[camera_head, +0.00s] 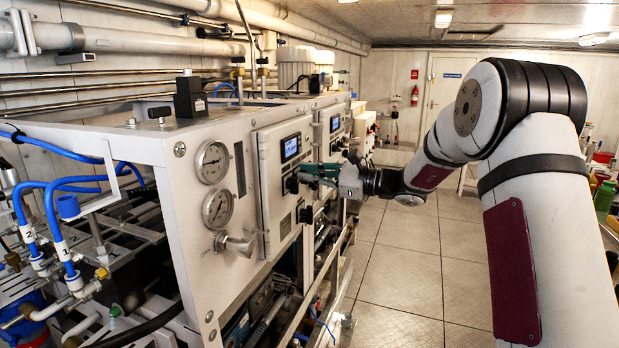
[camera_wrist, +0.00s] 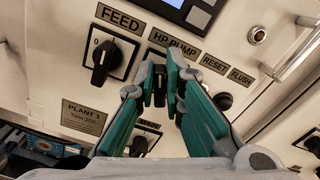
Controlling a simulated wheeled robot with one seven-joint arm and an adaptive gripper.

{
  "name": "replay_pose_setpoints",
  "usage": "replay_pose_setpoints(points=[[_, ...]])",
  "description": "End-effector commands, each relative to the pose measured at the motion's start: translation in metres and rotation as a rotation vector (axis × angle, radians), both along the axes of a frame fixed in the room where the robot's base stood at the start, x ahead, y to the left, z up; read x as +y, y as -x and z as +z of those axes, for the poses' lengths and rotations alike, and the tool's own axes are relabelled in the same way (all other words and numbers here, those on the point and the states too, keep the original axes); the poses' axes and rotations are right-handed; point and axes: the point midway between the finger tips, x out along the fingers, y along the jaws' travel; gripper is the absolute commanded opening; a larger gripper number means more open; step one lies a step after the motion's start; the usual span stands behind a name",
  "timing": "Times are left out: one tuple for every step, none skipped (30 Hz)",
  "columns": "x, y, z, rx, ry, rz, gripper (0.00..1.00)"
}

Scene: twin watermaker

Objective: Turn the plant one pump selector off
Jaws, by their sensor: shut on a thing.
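The plant one panel (camera_head: 283,180) is a white cabinet door with a lit blue screen, on the near side of the long machine. In the wrist view its plate reads "PLANT 1" (camera_wrist: 83,118). My gripper (camera_wrist: 161,72) has green fingers and is shut on the black knob (camera_wrist: 159,88) below the "HP PUMP" label (camera_wrist: 174,45). The fingers hide most of this knob, so I cannot tell its setting. In the head view my gripper (camera_head: 306,174) reaches the panel from the right, below the screen.
The black FEED selector (camera_wrist: 104,64) sits just left of my fingers, roughly upright. A main switch (camera_wrist: 139,146) lies below them, and a reset button (camera_wrist: 223,101) to the right. A metal door handle (camera_wrist: 297,55) sticks out farther right. The aisle floor (camera_head: 400,260) is clear.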

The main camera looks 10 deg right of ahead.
Motion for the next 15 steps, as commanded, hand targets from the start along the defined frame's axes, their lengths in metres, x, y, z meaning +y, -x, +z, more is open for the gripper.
replay_pose_setpoints(points=[[0.0027,-0.0018,0.0003,-0.041,0.025,0.002,0.0],[0.0031,-0.0017,0.0,-0.065,0.04,0.003,0.0],[0.0035,-0.0014,0.0001,-0.095,0.063,0.003,0.0],[0.0038,-0.0012,0.0002,-0.119,0.079,0.003,0.0],[0.004,-0.0009,0.0,-0.142,0.095,0.002,0.0],[0.0042,-0.0005,-0.0006,-0.171,0.116,0.002,0.0],[0.0043,-0.0004,-0.0009,-0.193,0.132,0.002,0.0],[0.0045,-0.0002,-0.001,-0.215,0.148,0.002,0.0],[0.005,0.0001,-0.0009,-0.244,0.169,0.002,0.0],[0.0053,0.0003,-0.0011,-0.264,0.183,0.003,0.0],[0.0056,0.0005,-0.0015,-0.283,0.197,0.004,0.0],[0.0059,0.0008,-0.002,-0.308,0.215,0.004,0.0],[0.006,0.001,-0.0022,-0.327,0.229,0.004,0.0],[0.0062,0.0012,-0.0021,-0.344,0.241,0.004,0.0],[0.0063,0.0015,-0.0022,-0.366,0.257,0.004,0.0]])
